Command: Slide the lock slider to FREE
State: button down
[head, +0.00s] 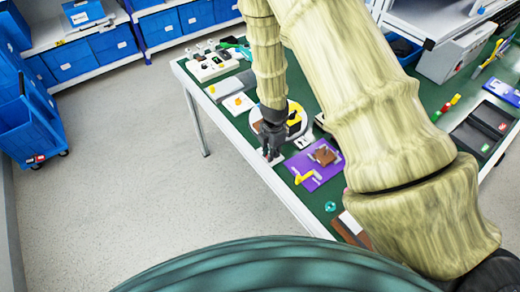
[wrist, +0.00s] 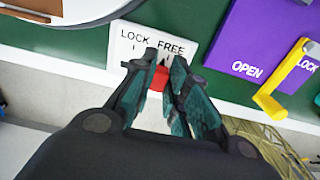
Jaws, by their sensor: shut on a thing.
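A small white plate (wrist: 125,40) at the table's front edge carries the black words LOCK on the left and FREE on the right. A red slider (wrist: 160,80) shows in the wrist view between the fingers of my gripper (wrist: 160,62). My gripper is shut on the slider, and its fingers hide part of the plate and the slider's track. The slider appears below the FREE side, but I cannot tell its exact position. In the head view my gripper (head: 271,153) is low over the front edge, and the slider is not visible there.
A purple OPEN/LOCK panel (wrist: 245,45) with a yellow handle (wrist: 285,80) stands close to the right. A round white plate (head: 293,133) is just behind my gripper. Other devices crowd the green table (head: 325,195). The floor in front is clear.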

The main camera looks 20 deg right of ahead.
jog(key=shift+s+d, duration=0.2)
jog(key=shift+s, duration=0.2)
jog(key=c, duration=1.4)
grip_release()
jog(key=shift+s, duration=0.1)
jog(key=shift+r, duration=0.1)
notch_tip(320, 180, up, 12)
jog(key=shift+f, duration=0.1)
